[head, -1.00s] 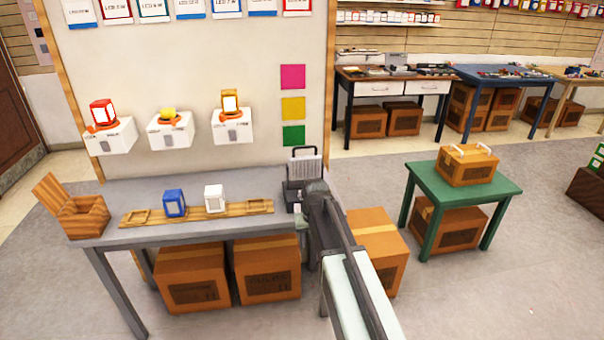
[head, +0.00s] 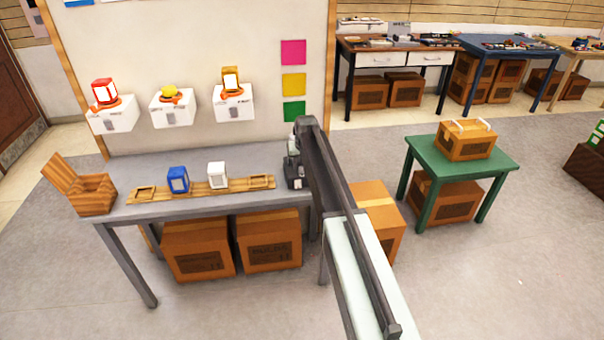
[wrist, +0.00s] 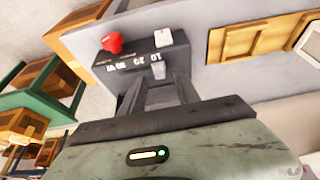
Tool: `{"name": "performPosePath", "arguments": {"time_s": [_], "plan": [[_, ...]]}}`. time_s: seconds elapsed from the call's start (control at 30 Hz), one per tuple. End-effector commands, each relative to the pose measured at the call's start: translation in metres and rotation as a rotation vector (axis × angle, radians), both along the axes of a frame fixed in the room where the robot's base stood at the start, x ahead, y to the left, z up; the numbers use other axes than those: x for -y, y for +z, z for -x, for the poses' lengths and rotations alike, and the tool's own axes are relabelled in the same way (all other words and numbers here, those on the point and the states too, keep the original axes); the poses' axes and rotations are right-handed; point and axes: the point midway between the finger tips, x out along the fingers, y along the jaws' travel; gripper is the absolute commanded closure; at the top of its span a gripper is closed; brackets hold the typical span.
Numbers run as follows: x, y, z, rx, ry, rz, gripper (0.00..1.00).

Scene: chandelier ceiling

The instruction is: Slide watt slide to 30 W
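The dark watt device (wrist: 140,62) lies just beyond my gripper in the wrist view. It carries a red knob (wrist: 112,42), a white block (wrist: 163,37) and the labels 10, 20 and 30 W, running from right to left. A small white slide knob (wrist: 158,70) sits beside the 10 mark. My gripper (wrist: 158,84) has its two dark fingers apart, with the slide knob showing in the gap between them; I cannot tell if they touch it. In the head view the device (head: 293,170) stands at the table's right end, partly hidden by my arm.
The grey table (head: 230,155) also bears a wooden rail (head: 232,185) with a blue lamp block (head: 178,179) and a white one (head: 217,175). A wooden holder (head: 90,192) stands at its left end.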

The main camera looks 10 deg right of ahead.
Motion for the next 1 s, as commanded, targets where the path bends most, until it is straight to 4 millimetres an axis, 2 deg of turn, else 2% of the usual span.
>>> {"name": "performPosePath", "arguments": {"time_s": [0.03,0.1,0.4,0.53,0.57,1.0], "plan": [[0.0002,-0.0165,-0.0046,0.000,0.000,0.000,0.62],[0.0004,-0.0225,-0.0076,0.000,0.000,0.000,0.62],[0.0009,-0.0214,-0.0089,0.000,-0.001,0.000,0.62],[0.0012,-0.0214,-0.0089,0.000,-0.001,0.001,0.98],[0.0013,-0.0214,-0.0089,0.000,-0.001,0.000,1.00],[0.0018,-0.0215,-0.0088,0.000,-0.002,-0.001,1.00]]}}
